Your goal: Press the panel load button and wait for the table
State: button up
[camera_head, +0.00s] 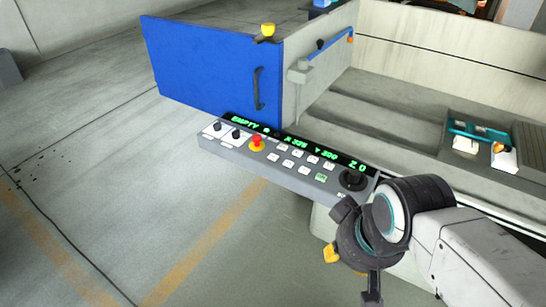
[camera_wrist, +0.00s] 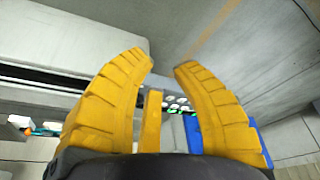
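The grey control panel (camera_head: 270,160) shows in the camera_head view, with a black display strip (camera_head: 290,141) reading EMPTY and X, Y and Z values in green. It carries several small white buttons, a green-marked button (camera_head: 320,177), a red mushroom button (camera_head: 257,141) and a black joystick (camera_head: 352,179). The button labels are too small to read. The table area (camera_head: 515,181) inside the machine is at right. My gripper (camera_head: 334,253) is in front of the panel's right end, apart from the buttons. In the camera_wrist view its yellow fingers (camera_wrist: 166,66) are apart and empty.
A blue door (camera_head: 205,65) with a black handle stands behind the panel. Two teal-and-white blocks, one of them part orange (camera_head: 504,157), sit in the machine at right. The floor left of the panel is clear, with worn yellow lines.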

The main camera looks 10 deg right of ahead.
grip_shut()
jog(key=shift+c, duration=1.9)
grip_release()
